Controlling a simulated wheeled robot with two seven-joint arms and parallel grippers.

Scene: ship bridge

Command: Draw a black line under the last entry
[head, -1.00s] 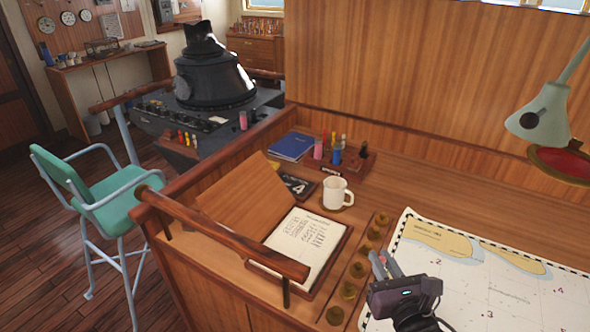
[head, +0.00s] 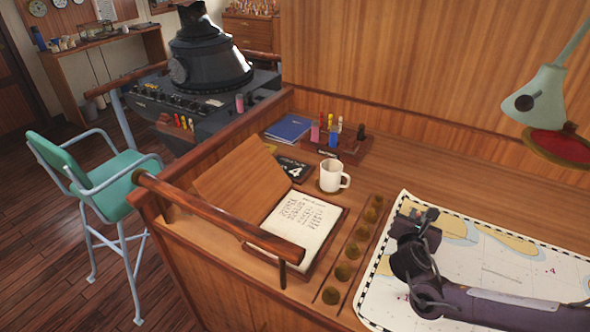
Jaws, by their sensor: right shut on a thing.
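The open logbook (head: 297,226) lies on the left of the desk. Its white page has rows of handwritten entries in the upper part and is blank below. My right gripper (head: 425,217) is over the chart, to the right of the logbook and apart from it. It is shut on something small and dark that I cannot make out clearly. A pen rack (head: 349,149) at the back holds several coloured pens and a dark upright item (head: 361,132) at its right end. My left gripper is not in view.
A white mug (head: 333,175) stands behind the logbook. A strip with several round brass pieces (head: 350,250) lies between logbook and chart (head: 490,262). A wooden rail (head: 215,218) passes over the logbook's near left corner. A lamp (head: 543,97) hangs at right.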

